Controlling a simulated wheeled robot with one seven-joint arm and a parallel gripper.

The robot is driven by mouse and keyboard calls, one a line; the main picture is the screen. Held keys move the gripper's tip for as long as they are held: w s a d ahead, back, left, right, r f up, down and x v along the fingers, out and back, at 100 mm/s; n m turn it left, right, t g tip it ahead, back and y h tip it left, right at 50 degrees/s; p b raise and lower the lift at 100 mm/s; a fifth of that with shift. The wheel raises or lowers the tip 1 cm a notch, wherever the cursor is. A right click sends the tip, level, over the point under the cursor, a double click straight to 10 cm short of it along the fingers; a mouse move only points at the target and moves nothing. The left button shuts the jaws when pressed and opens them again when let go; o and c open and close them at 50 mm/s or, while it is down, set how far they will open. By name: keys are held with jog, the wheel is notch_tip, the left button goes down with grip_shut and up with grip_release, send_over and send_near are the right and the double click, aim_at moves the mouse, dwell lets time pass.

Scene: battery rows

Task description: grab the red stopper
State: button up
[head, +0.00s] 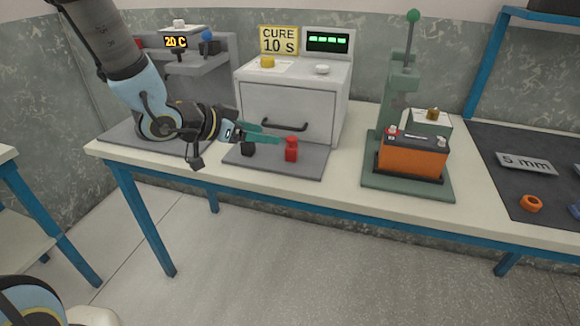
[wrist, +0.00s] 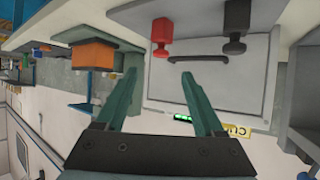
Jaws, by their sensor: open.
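The red stopper (head: 291,150) stands upright on a grey mat (head: 305,171) in front of the white oven drawer. In the wrist view, which looks upside down, the red stopper (wrist: 161,33) shows beyond the fingertips, roughly in line with the gap between them. My gripper (head: 272,137) is open, with its green fingers pointing right towards the stopper in the head view. In the wrist view my gripper (wrist: 160,72) has nothing between its fingers. Whether a fingertip touches the stopper cannot be told.
A black stopper (head: 248,149) stands on the same mat, left of the red one and close under my fingers. The white oven (head: 290,100) with its drawer handle stands close behind. To the right is a green press (head: 408,185) with an orange battery (head: 412,158).

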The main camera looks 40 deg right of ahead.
aim_at(290, 139)
jog(key=x, duration=0.5)
jog(key=shift+s, duration=0.3)
jog(key=shift+w+p+x, duration=0.15)
jog(key=shift+p+x, duration=0.35)
jog(key=shift+x, duration=0.95)
jog(key=shift+w+p+x, duration=0.2)
jog(key=shift+p+x, duration=0.3)
jog(key=shift+x, duration=0.95)
jog(key=shift+c, duration=0.4)
grip_shut()
